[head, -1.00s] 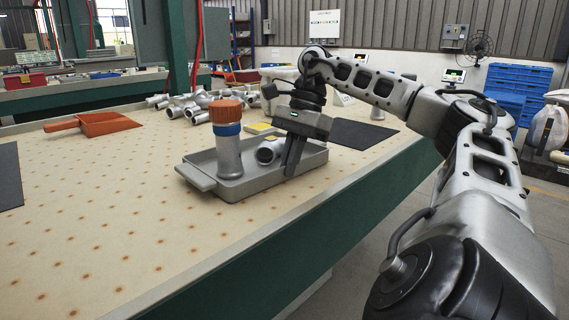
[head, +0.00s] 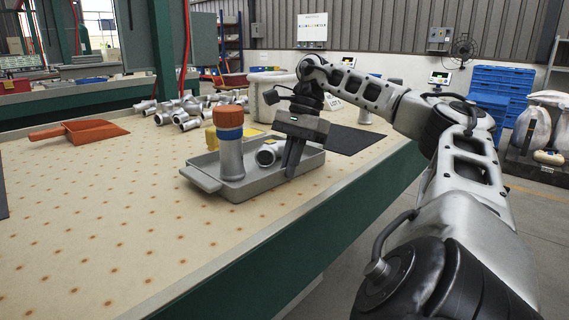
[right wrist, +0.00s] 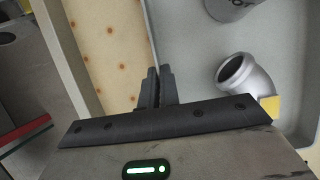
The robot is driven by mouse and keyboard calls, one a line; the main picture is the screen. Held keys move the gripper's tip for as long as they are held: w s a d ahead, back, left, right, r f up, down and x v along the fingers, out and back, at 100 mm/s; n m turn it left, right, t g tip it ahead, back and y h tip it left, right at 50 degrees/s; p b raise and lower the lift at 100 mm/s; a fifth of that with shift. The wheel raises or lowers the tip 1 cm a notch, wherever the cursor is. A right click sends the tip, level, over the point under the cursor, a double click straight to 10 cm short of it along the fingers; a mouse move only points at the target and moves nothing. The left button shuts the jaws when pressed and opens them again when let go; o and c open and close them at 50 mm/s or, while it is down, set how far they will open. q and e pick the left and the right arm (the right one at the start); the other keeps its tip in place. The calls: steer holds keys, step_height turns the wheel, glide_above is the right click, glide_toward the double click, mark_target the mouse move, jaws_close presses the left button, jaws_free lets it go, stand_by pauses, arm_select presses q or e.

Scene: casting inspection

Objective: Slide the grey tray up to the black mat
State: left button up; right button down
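The grey tray (head: 205,179) stands on the perforated table top, with a grey bottle with an orange cap (head: 230,150) upright in it and a metal pipe elbow (head: 268,153) lying in it. The black mat (head: 355,140) lies flat just beyond the tray's right end; I cannot tell if they touch. My right gripper (head: 291,170) points down at the tray's near long wall. In the right wrist view its fingers (right wrist: 155,92) are closed on that wall, with the elbow (right wrist: 245,75) inside the tray beside them. My left gripper is not in view.
An orange scoop (head: 92,131) lies at the left. Another dark mat shows at the left edge. The table's front edge (head: 270,225) runs close along the tray's near side.

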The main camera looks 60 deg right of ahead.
steer(key=shift+s+d, duration=0.1)
steer(key=shift+d, duration=0.3)
steer(key=c, duration=1.6)
jaws_free()
steer(key=shift+o, duration=0.2)
